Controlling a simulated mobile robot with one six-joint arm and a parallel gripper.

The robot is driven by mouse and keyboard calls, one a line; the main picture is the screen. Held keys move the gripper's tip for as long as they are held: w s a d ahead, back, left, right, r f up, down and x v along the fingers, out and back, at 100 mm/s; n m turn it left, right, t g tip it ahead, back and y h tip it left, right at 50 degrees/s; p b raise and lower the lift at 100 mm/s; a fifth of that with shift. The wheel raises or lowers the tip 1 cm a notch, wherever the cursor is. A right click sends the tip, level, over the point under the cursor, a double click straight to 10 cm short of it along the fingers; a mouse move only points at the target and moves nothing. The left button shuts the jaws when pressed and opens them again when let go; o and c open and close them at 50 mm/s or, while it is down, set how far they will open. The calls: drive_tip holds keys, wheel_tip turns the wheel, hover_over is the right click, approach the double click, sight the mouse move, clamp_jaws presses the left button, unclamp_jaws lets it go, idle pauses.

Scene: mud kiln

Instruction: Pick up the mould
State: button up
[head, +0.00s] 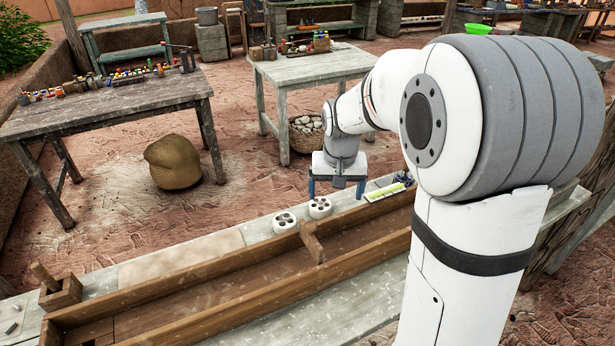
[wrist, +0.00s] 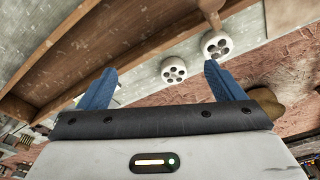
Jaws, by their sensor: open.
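Two small white round pieces with dark holes in their tops stand side by side on the pale ledge; I cannot tell for certain whether one is the mould. The right one (head: 320,208) is the closer to my gripper (head: 336,190); the left one (head: 285,222) is further off. My gripper is open and empty, pointing down above the ledge, just right of the right piece. In the wrist view, one white piece (wrist: 174,70) shows between the blue fingers (wrist: 160,70). The other (wrist: 216,45) shows beyond the right fingertip.
A long wooden trough (head: 240,286) with a wooden crosspiece (head: 312,243) runs along the ledge. A small wooden box with a handle (head: 60,292) stands at its left end. A green-and-white item (head: 385,191) lies right of my gripper. Tables and a sack (head: 173,163) stand beyond.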

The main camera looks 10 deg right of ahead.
drive_tip(key=w+f, duration=0.7)
drive_tip(key=w, duration=0.3)
drive_tip(key=m+p, duration=0.1)
hover_over(320, 203)
drive_tip(key=s, duration=0.2)
drive_tip(key=shift+g, duration=0.3)
drive_tip(key=f, duration=0.5)
drive_tip(key=shift+w+d+f, duration=0.1)
drive_tip(key=shift+w+d, duration=0.05)
drive_tip(key=shift+d, duration=0.05)
drive_tip(key=shift+w+a+f+p, duration=0.1)
drive_tip(key=shift+w+f+p, duration=0.2)
drive_tip(key=shift+f, duration=1)
drive_tip(key=shift+w+f+p, duration=0.25)
drive_tip(key=shift+f+p, duration=0.1)
drive_tip(key=shift+f, duration=0.9)
drive_tip(key=shift+w+a+f+p, duration=0.1)
drive_tip(key=shift+w+f+p, duration=0.2)
drive_tip(key=shift+f, duration=1)
drive_tip(key=c, duration=1.2)
